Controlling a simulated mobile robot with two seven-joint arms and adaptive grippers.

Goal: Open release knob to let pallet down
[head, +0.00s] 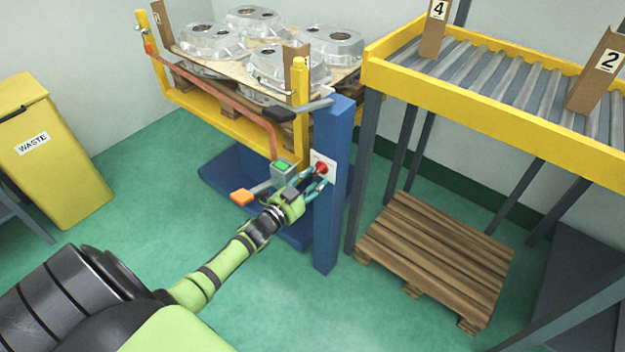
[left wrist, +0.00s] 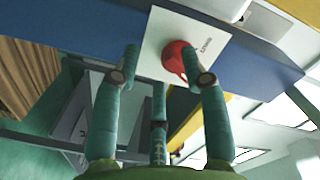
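The red release knob (head: 321,168) sits on a white plate on the blue post (head: 331,225) of the lift. My left gripper (head: 316,187) reaches the knob, its fingers spread. In the left wrist view the red knob (left wrist: 177,60) shows between the two upper fingers of the gripper (left wrist: 162,62), nearer the right one, which partly covers it. A gap shows on the left side; contact on the right cannot be told. The raised pallet (head: 185,74) carries several aluminium castings (head: 266,62) on the yellow lift frame. My right gripper is out of view.
A yellow roller rack (head: 480,108) stands right of the post, with an empty wooden pallet (head: 440,255) beneath. A yellow waste bin (head: 55,165) stands left. Green floor is clear between.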

